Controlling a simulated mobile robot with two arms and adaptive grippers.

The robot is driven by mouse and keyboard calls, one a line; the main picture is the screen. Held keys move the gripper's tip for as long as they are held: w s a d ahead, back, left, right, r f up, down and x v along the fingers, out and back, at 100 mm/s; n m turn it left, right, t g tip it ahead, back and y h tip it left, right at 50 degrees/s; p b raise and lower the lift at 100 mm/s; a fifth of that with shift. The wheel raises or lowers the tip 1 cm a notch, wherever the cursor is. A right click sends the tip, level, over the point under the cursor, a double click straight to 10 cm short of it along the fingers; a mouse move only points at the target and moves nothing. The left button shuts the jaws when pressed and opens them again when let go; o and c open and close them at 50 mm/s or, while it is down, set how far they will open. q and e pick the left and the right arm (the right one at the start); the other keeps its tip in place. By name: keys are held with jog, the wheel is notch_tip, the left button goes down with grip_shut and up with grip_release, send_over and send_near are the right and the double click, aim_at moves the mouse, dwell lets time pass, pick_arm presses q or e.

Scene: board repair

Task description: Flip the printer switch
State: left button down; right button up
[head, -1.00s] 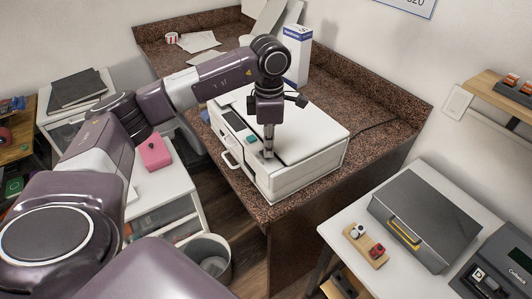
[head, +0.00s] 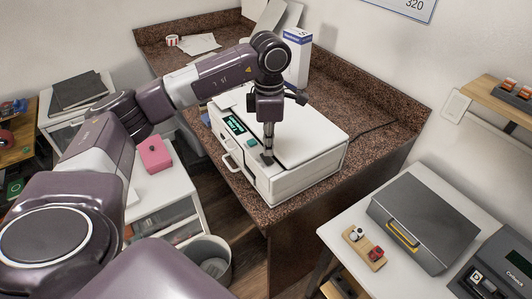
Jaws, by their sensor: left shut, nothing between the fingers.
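The white printer (head: 310,150) sits on the brown speckled counter, with its front face toward the lower left. Its small display (head: 236,125) is lit with teal text. A small teal part (head: 251,143) shows on the front panel beside the display; I cannot tell whether it is the switch. My left gripper (head: 268,158) points straight down, shut and empty, with its fingertips at the printer's front top edge, right of the teal part. Whether the tips touch the printer is unclear, and they may hide a switch. My right gripper is out of view.
A tall white-and-blue box (head: 296,58) stands behind the printer on the counter (head: 365,95). A bin (head: 205,258) stands on the floor below. A grey case (head: 425,222) lies on the right table. A pink box (head: 155,154) sits on the left cabinet.

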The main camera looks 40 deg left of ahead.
aim_at(269, 160)
pick_arm(q)
jog(key=shift+r+p, duration=1.1)
jog(key=shift+r, duration=1.05)
